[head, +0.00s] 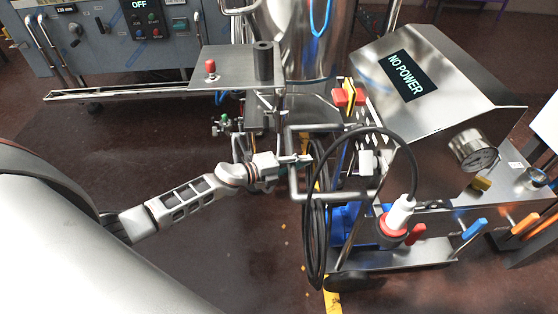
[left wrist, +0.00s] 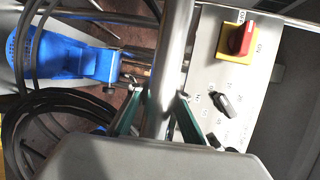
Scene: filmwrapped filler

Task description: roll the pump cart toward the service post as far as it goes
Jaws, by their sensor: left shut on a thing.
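The pump cart (head: 440,85) is a steel cart on the right in the head view, with a sloped cabinet, a "NO POWER" display (head: 406,77) and a blue pump (head: 348,217) low down. Its tubular handle (head: 292,182) faces left. My left gripper (head: 298,161) is shut on the upright bar of this handle. In the left wrist view the bar (left wrist: 170,60) passes between the two fingers (left wrist: 160,98). I cannot clearly tell which thing is the service post. My right gripper is not in view.
A black cable (head: 316,225) hangs coiled by the handle, and a white-and-red plug (head: 400,213) sits on the cart. A steel machine with a shelf (head: 235,65) stands behind. A control cabinet (head: 130,35) is at upper left. The dark floor (head: 150,120) at left is clear.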

